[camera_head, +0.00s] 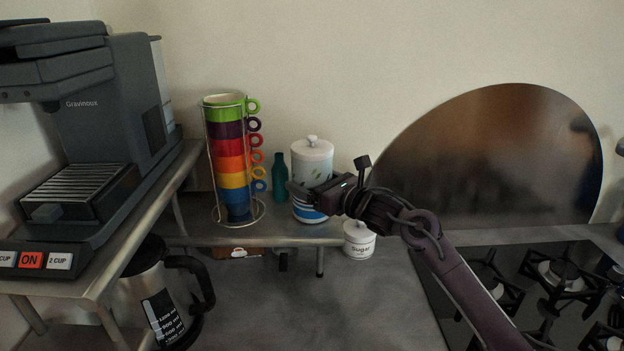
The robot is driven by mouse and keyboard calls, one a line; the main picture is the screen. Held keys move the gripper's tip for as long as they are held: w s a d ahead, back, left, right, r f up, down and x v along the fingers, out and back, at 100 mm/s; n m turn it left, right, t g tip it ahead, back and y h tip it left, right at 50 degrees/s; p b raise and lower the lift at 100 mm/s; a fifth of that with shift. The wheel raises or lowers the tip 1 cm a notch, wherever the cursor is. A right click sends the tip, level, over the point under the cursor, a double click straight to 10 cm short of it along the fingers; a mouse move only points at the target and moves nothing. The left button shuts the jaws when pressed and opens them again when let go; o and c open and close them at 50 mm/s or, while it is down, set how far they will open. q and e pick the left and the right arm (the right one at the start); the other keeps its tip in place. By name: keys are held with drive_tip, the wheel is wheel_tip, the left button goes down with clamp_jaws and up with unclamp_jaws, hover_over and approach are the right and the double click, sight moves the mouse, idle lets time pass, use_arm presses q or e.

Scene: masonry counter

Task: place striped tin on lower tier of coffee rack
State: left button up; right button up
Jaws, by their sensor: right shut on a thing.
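A blue-and-white striped tin (309,213) shows at the right end of the lower tier (275,235) of the metal coffee rack. A white lidded canister with a leaf pattern (311,160) rises directly above or behind the stripes; I cannot tell whether it is a separate thing. My right gripper (318,194) comes in from the lower right and is shut on the striped tin, hiding part of it. The tin's base is close to the tier's surface; whether it touches is unclear. The rack's upper tier (160,205) is at the left. My left gripper is out of view.
A wire stand of colored mugs (231,155) and a teal bottle (281,178) stand left of the tin. A sugar jar (359,241) stands below right. A coffee machine (90,120), black-handled pot (155,295) and gas hob (540,290) flank the clear front counter (330,310).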

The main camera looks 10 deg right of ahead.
drive_tip(key=shift+f+b, duration=0.1)
drive_tip(key=shift+b, duration=0.2)
drive_tip(key=o, duration=1)
drive_tip(key=shift+o, duration=0.2)
drive_tip(key=shift+r+p, duration=0.3)
drive_tip(key=shift+p, duration=0.15)
drive_tip(key=b+v, duration=0.4)
drive_tip(key=v, duration=0.8)
drive_tip(key=shift+f, duration=0.2)
drive_tip(key=shift+s+f, duration=0.1)
